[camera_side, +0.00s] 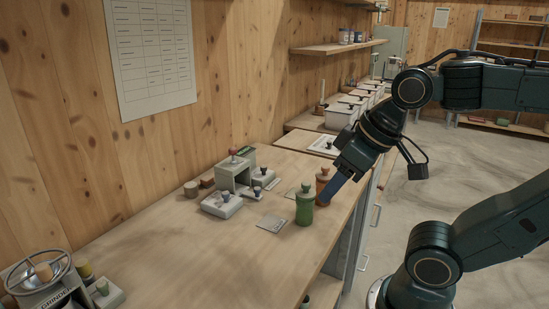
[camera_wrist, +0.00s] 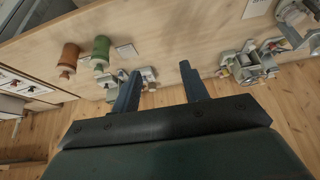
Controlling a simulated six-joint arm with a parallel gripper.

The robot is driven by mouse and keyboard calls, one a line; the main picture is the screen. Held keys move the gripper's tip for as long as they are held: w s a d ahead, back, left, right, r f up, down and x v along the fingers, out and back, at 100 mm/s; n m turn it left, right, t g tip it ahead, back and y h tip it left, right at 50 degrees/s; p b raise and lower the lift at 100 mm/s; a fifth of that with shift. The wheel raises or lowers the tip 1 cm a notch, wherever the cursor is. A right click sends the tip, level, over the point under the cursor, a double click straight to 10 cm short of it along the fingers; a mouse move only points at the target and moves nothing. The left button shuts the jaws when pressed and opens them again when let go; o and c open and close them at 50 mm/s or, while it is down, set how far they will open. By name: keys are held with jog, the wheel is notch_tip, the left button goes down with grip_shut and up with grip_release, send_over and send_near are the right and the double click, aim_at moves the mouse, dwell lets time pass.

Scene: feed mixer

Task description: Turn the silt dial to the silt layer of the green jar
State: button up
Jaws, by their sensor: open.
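The green jar (camera_side: 305,206) stands upright near the bench's front edge; it also shows in the wrist view (camera_wrist: 101,48). An orange-brown jar (camera_side: 323,178) stands just behind it, partly covered by my gripper in the side view. My gripper (camera_side: 333,190) is open and empty, its blue fingers beside the jars; both fingers show apart in the wrist view (camera_wrist: 160,68). A pale box with a dark knob (camera_side: 222,204) and another knobbed box (camera_side: 265,179) sit left of the jars. I cannot read which is the silt dial, nor see layers in the green jar.
A grey housing with a red knob (camera_side: 234,172) stands behind the boxes. A flat card (camera_side: 273,223) lies left of the green jar. A grinder (camera_side: 40,280) is at the near left. The bench (camera_side: 190,260) between is clear. A printed chart (camera_side: 150,50) hangs on the wall.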

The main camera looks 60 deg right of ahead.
jog(key=w+d+r+m+g, duration=0.15)
jog(key=w+r+m, duration=0.35)
jog(key=w, duration=0.5)
jog(key=m+g, duration=0.4)
jog(key=m, duration=1.2)
send_over(225, 192)
notch_tip(225, 192, down, 12)
jog(key=shift+s+f, duration=0.1)
notch_tip(225, 192, down, 14)
jog(key=shift+r, duration=0.25)
grip_shut()
